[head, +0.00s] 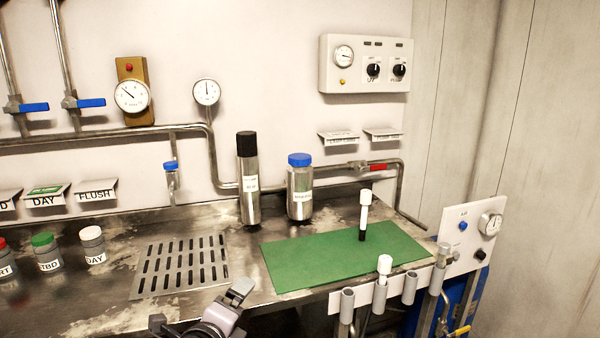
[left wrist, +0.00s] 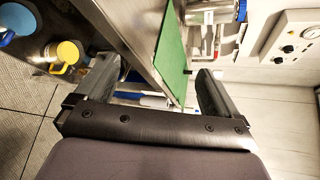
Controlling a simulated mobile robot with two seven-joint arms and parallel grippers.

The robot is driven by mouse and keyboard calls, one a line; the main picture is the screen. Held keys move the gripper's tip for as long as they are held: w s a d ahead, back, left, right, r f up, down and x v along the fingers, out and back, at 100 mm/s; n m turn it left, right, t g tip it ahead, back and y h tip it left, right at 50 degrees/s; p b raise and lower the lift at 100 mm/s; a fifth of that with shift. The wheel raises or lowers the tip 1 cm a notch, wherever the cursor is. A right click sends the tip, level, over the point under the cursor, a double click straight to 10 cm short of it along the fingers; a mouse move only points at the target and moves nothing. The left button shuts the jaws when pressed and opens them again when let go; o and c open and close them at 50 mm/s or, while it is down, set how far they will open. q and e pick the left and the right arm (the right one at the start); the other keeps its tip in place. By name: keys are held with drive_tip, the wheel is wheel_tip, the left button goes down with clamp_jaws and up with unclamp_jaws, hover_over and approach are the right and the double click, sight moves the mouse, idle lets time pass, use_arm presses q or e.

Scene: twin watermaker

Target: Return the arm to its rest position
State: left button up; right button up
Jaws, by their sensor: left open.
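My left gripper (head: 240,292) shows at the bottom of the head view, in front of the steel counter's front edge, left of the green mat (head: 330,252). In the left wrist view the left gripper (left wrist: 157,75) has its two fingers wide apart, with nothing held between them. The green mat (left wrist: 172,60) shows beyond the fingers there. A white-capped tube with a dark lower part (head: 364,213) stands upright on the mat. Another white-capped tube (head: 384,266) is in the holder rack at the counter's front. My right gripper is not in view.
A tall black-capped bottle (head: 248,180) and a blue-capped bottle (head: 299,190) stand behind the mat. A slotted drain (head: 182,265) and several small jars (head: 46,252) are to the left. The rack's upright holders (head: 408,288) and gauge panel (head: 475,235) stick up at the right front.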

use_arm(q)
drive_tip(key=s+a+f+n+g, duration=0.1)
drive_tip(key=s+a+f+n, duration=0.3)
drive_tip(key=s+f+n, duration=0.7)
drive_tip(key=s+a+f+n+g, duration=0.2)
drive_tip(key=s+a+f+n, duration=0.2)
drive_tip(key=s+f+n, duration=0.6)
drive_tip(key=s, duration=0.5)
drive_tip(key=shift+f+n+g+y, duration=0.3)
drive_tip(key=shift+f+n, duration=0.05)
drive_tip(key=shift+n, duration=0.05)
drive_tip(key=shift+c, duration=0.4)
